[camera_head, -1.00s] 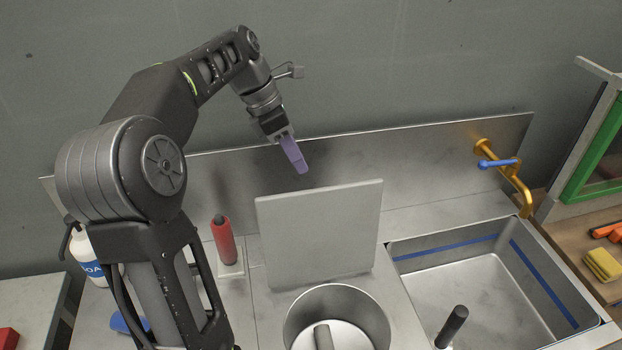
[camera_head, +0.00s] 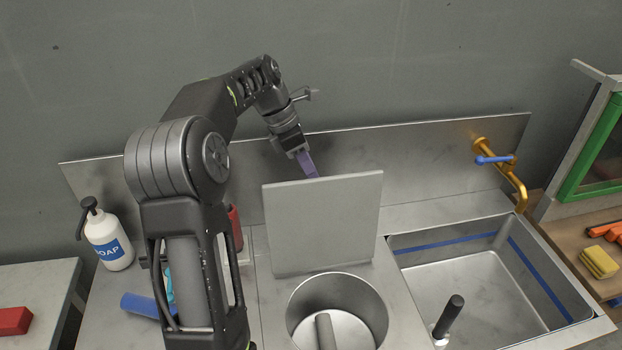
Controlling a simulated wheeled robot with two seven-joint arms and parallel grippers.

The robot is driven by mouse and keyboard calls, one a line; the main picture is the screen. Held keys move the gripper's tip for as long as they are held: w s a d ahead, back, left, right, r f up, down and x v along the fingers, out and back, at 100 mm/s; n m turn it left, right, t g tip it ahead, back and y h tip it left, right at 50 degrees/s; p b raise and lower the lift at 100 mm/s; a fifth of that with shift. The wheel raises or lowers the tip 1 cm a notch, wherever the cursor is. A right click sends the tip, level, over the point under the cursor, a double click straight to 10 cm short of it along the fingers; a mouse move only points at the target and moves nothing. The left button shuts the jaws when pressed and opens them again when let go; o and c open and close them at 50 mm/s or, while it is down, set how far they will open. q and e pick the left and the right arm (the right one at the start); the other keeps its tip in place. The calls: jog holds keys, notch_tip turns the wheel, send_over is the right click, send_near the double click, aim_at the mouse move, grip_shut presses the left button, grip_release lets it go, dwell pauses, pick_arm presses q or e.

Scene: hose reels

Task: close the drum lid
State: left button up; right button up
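The drum (camera_head: 374,300) is a round metal tub set in the counter, with a grey bar (camera_head: 326,331) inside it. Its lid (camera_head: 323,224) is a flat grey square panel standing upright behind the opening. My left gripper (camera_head: 308,166) is behind the lid's top edge, pointing down, with its purple fingers partly hidden by the lid. I cannot tell whether the fingers are apart or touch the lid. My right gripper is not in view.
A metal sink (camera_head: 470,281) lies to the right, with an orange tap (camera_head: 513,183) behind it. A soap bottle (camera_head: 106,238) stands at the left. A red-handled item (camera_head: 235,228) is partly hidden by my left arm. A metal backsplash (camera_head: 430,157) runs behind.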

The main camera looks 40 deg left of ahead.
pick_arm(q)
jog(key=shift+w+d+f, duration=0.5)
jog(key=shift+w+f, duration=0.1)
jog(key=shift+f, duration=0.05)
jog(key=shift+s+a, duration=0.1)
jog(key=shift+s, duration=0.1)
jog(key=shift+w, duration=0.1)
jog(key=shift+c, duration=1.3)
grip_shut()
